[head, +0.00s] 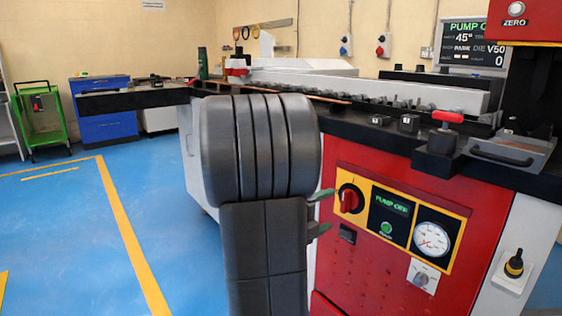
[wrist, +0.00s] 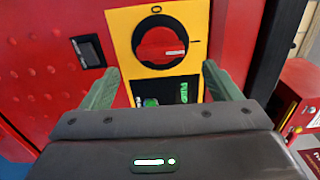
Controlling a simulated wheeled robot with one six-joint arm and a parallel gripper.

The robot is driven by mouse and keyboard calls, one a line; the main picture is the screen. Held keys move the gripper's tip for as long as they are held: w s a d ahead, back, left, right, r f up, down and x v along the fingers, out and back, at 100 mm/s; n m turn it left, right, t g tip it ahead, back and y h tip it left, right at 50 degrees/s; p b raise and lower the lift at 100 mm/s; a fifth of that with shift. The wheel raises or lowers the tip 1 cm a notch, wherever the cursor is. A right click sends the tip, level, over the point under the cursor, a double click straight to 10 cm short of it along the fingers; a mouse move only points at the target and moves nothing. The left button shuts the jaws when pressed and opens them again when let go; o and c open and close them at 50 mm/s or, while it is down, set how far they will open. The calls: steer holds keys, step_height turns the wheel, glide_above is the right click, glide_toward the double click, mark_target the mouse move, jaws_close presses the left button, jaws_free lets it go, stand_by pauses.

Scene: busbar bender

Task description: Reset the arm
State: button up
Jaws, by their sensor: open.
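My gripper (head: 322,212) is in front of the red machine cabinet (head: 400,170), its two green fingers pointing at the yellow-bordered control panel. In the wrist view my gripper (wrist: 160,72) is open, with nothing between the fingers. The red rotary switch (wrist: 162,45) on its yellow plate lies ahead, between and just beyond the fingertips. It also shows in the head view (head: 350,198). The small display (head: 391,217) beside it reads PUMP OFF. I cannot tell whether a fingertip touches the panel. My own arm hides part of the cabinet's left side.
A pressure gauge (head: 431,239) sits right of the display. Above is the black worktop (head: 385,135) with a red-handled clamp (head: 447,118). A screen (head: 473,45) stands behind. A green cart (head: 40,118) and blue cabinet (head: 105,105) stand far left. The blue floor (head: 75,240) at left is clear.

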mark_target(343, 203)
steer(key=b+x, duration=0.1)
steer(key=x, duration=0.6)
